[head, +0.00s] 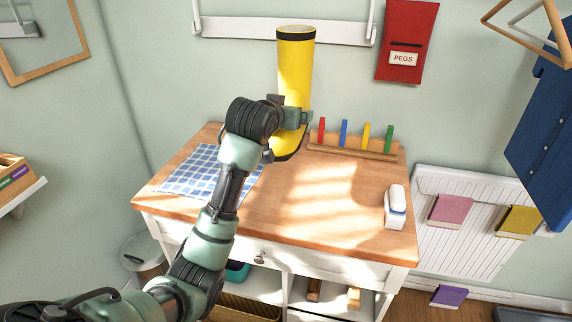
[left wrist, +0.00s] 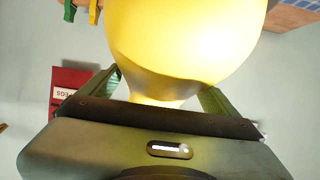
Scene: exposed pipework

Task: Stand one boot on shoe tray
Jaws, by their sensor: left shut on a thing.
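A yellow boot (head: 295,70) with a dark band at its top is held upright above the back of the wooden table. My left gripper (head: 293,117) is shut on the boot's shaft. In the left wrist view the boot (left wrist: 185,40) fills the space between the fingers. The boot's lower part is partly hidden by my arm, and I cannot tell how far its sole is above the table. A dark, low tray (head: 532,314) shows only in part on the floor at the bottom right; it may be the shoe tray. My right gripper is not in view.
The table (head: 310,215) bears a blue checked cloth (head: 205,172), a rack of coloured pegs (head: 355,146) and a white-and-blue object (head: 396,207). A white radiator (head: 465,225) with hanging cloths and a blue garment (head: 545,130) are at the right. The table's middle is clear.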

